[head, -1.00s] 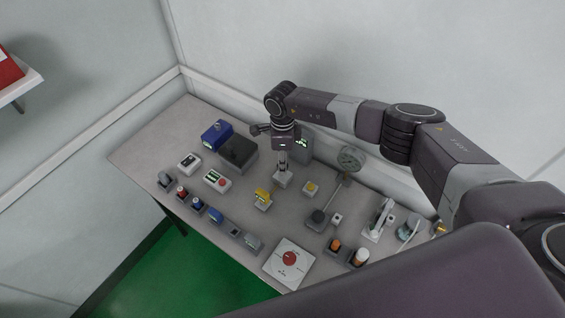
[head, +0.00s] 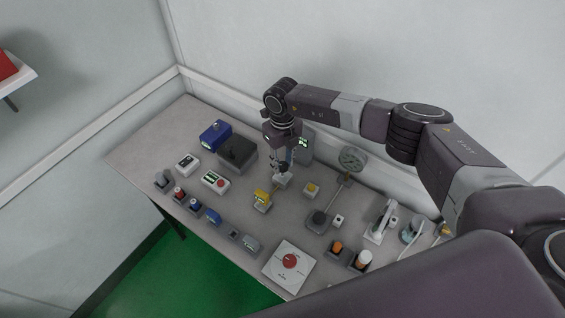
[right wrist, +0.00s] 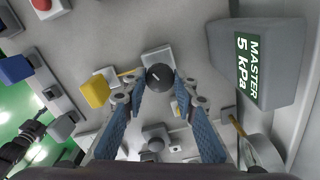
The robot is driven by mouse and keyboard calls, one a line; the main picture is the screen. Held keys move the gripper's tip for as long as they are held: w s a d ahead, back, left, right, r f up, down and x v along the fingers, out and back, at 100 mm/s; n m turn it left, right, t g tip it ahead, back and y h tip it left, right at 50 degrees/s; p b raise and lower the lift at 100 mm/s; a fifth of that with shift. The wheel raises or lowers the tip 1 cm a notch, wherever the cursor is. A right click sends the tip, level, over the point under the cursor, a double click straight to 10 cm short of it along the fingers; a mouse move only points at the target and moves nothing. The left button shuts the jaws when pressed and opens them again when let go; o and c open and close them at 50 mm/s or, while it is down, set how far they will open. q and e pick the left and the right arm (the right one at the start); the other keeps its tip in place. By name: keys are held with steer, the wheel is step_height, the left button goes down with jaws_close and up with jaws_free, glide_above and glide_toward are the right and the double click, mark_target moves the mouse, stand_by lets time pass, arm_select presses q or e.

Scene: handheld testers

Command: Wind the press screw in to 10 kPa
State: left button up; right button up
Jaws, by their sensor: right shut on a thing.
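The press screw has a round dark knob (right wrist: 158,77) with a light mark on its top, set on a small pale block (head: 283,181). My right gripper (right wrist: 159,80) is shut on this knob, with a fingertip at each side of it. In the head view the right gripper (head: 280,169) points down over the block and hides most of the knob. A grey master gauge (right wrist: 262,62) stands close by and its green display reads 5 kPa. It also shows behind the gripper in the head view (head: 305,146). My left gripper is not in view.
A yellow handheld tester (head: 262,198) stands close in front of the press. A dial on a stand (head: 351,159) is to the right. Several testers line the front edge of the grey table (head: 135,150), and a white card with a red disc (head: 289,264) lies there.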

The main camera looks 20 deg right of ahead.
steer(key=m, duration=0.6)
steer(key=shift+w, duration=0.1)
steer(key=m, duration=0.3)
steer(key=shift+r, duration=0.1)
steer(key=m+p, duration=0.1)
steer(key=m, duration=0.2)
steer(key=shift+m, duration=0.4)
steer(key=m+p, duration=0.1)
steer(key=m, duration=0.3)
steer(key=shift+m, duration=0.3)
steer(key=m+p, duration=0.2)
steer(key=m, duration=0.3)
steer(key=shift+w, duration=0.1)
steer(key=shift+p, duration=0.3)
steer(key=o, duration=1.2)
steer(key=shift+c, duration=0.2)
